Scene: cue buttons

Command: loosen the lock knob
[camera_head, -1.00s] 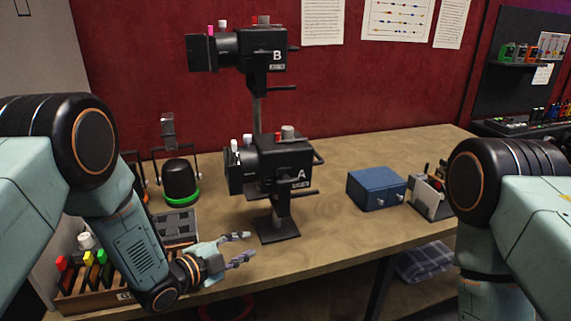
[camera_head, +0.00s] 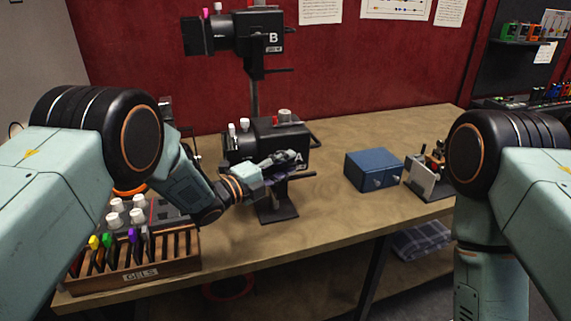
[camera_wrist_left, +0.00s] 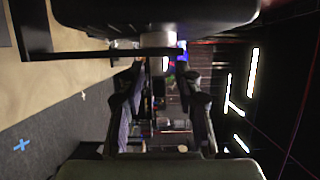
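Lamp A (camera_head: 262,133), a black fixture on a short stand, stands on the table in the head view. My left gripper (camera_head: 285,161) is at its front lower side and covers part of it. In the left wrist view the black lamp body (camera_wrist_left: 150,12) fills the top. A pale round part, probably the lock knob (camera_wrist_left: 159,40), sits below it beside a black bar (camera_wrist_left: 85,55). My left gripper (camera_wrist_left: 160,75) is open, its two fingers apart with the pale part just beyond the tips; I cannot tell whether they touch it. My right gripper is out of view.
Lamp B (camera_head: 250,40) stands on a taller pole behind. A wooden gel rack (camera_head: 150,274) is at the table's front left. A blue box (camera_head: 372,171) lies to the right. The table between lamp A and the blue box is clear.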

